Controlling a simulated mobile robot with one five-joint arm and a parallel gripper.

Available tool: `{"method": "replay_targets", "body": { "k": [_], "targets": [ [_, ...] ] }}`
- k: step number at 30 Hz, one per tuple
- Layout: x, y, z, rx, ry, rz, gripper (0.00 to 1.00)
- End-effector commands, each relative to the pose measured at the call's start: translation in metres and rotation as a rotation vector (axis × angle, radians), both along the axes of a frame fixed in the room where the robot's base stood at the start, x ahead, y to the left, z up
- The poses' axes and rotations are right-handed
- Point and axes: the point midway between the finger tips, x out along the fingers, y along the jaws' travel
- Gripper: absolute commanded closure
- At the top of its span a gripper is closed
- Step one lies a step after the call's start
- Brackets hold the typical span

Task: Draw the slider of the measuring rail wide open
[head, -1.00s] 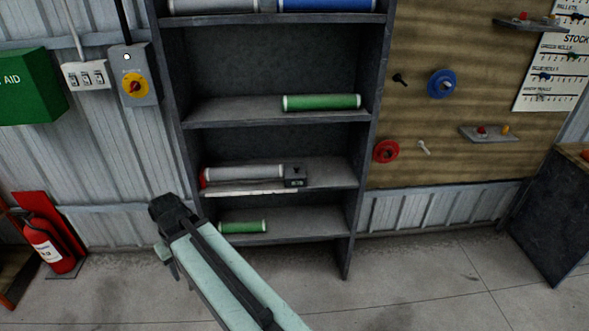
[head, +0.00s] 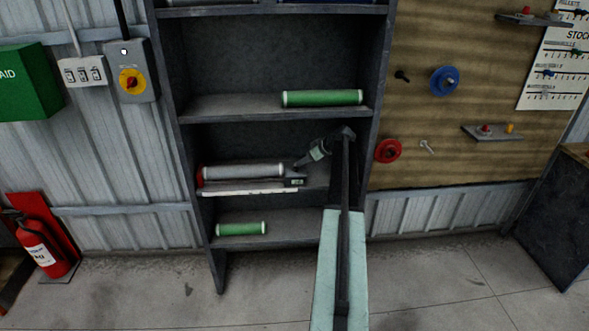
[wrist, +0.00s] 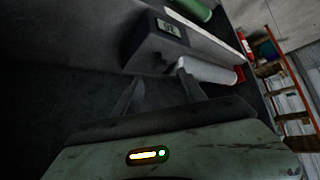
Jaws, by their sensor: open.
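The measuring rail (head: 240,191) is a pale bar lying along the front of a middle shelf, with a red end piece (head: 200,178) at its left. Its slider (head: 294,181) is a dark block with a small display at the right end, beside a grey roll (head: 243,172). My gripper (head: 303,161) reaches in from the right, close to the slider. In the wrist view the slider (wrist: 150,45) is just beyond my open, empty fingers (wrist: 157,86). I cannot tell whether a finger touches it. The rail (wrist: 208,30) runs away to the right there.
The shelf unit's right upright (head: 370,130) stands close to my arm. A green roll (head: 322,98) lies on the shelf above, another green roll (head: 241,229) below. A pegboard (head: 440,130) with reels is to the right. A fire extinguisher (head: 45,248) stands at left.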

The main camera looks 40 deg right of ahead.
Motion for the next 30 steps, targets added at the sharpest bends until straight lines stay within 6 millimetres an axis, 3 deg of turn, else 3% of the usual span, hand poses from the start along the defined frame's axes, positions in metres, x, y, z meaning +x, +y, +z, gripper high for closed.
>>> {"method": "replay_targets", "body": {
  "k": [10, 20, 25, 30],
  "targets": [
    [0.044, 0.004, -0.049, 0.001, 0.002, 0.002, 0.52],
    [0.051, 0.006, -0.051, 0.001, 0.002, 0.001, 0.52],
    [0.051, 0.006, -0.051, 0.001, 0.002, 0.002, 0.99],
    [0.051, 0.007, -0.051, 0.001, 0.002, 0.002, 1.0]
  ]
}}
